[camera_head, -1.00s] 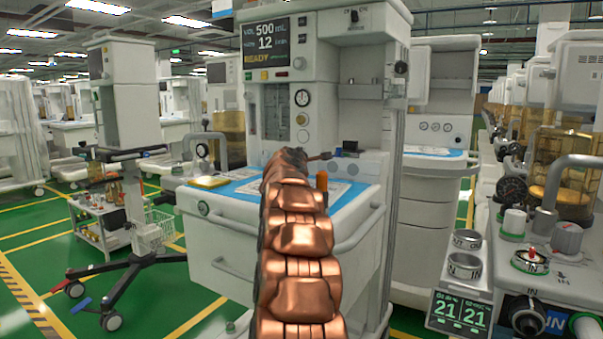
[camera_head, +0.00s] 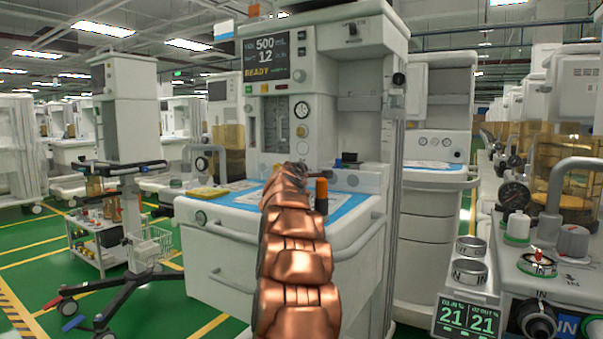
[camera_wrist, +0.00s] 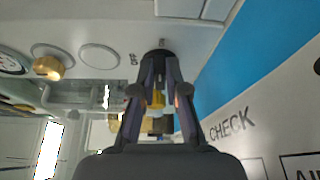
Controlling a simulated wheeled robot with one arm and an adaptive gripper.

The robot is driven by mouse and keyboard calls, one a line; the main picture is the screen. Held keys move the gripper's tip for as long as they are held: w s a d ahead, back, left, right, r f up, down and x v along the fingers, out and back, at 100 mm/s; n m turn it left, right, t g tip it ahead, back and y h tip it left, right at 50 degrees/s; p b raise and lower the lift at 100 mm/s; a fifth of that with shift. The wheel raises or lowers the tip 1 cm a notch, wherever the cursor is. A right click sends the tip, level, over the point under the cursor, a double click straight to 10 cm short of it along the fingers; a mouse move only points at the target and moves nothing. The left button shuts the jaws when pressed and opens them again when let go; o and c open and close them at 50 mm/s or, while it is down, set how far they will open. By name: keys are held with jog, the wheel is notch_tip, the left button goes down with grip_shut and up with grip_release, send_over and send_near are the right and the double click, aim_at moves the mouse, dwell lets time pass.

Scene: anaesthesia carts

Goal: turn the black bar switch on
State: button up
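The black bar switch (camera_wrist: 160,53) is on the white cart panel in the wrist view, beside the printed word OFF, with a light mark at its far edge. My gripper (camera_wrist: 161,62) is right at it, with its two fingers narrowing toward the switch and their tips on either side of it. The fingertips are partly apart, and I cannot tell whether they press on the bar. In the head view my copper arm covers the switch and the gripper. The cart (camera_head: 232,258) with the READY screen (camera_head: 267,58) stands in front of me.
A pressure gauge (camera_head: 302,109), a brass knob (camera_head: 302,131) and a white disc (camera_head: 302,148) line the panel. The blue-edged worktop (camera_head: 345,207) lies below, with an orange-topped item (camera_head: 321,195). Another machine with knobs (camera_head: 537,263) stands at the right.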

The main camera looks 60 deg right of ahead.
jog(key=o, duration=0.4)
jog(key=shift+o, duration=0.2)
jog(key=shift+a, duration=0.1)
jog(key=shift+v, duration=5.9)
